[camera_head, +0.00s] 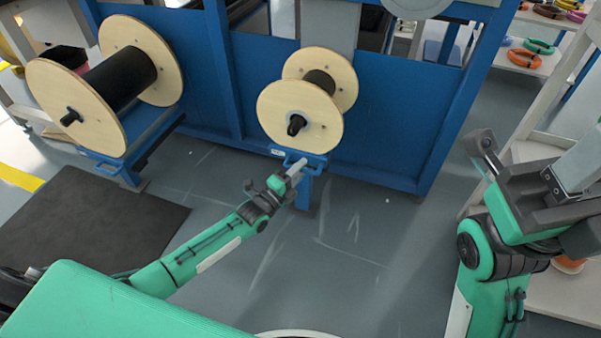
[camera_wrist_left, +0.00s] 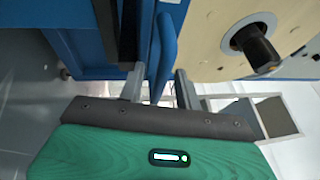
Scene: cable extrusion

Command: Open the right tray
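The right tray (camera_head: 316,160) is a blue ledge under the smaller wooden spool (camera_head: 292,116) in the head view. My left gripper (camera_head: 295,168) is at the tray's front edge. In the left wrist view, the blue handle bar (camera_wrist_left: 166,45) passes between the two grey fingers of my left gripper (camera_wrist_left: 158,84). The fingers stand apart with gaps beside the bar, so the gripper looks open around it. The tray looks closed against the blue frame. My right arm (camera_head: 490,240) is raised at the right of the head view; its finger state is unclear.
A larger spool with black cable (camera_head: 118,80) sits on a left blue tray (camera_head: 100,160). The blue machine frame (camera_head: 390,120) stands behind. A white shelf with coloured cable coils (camera_head: 538,46) is at the right. The grey floor before the right tray is clear.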

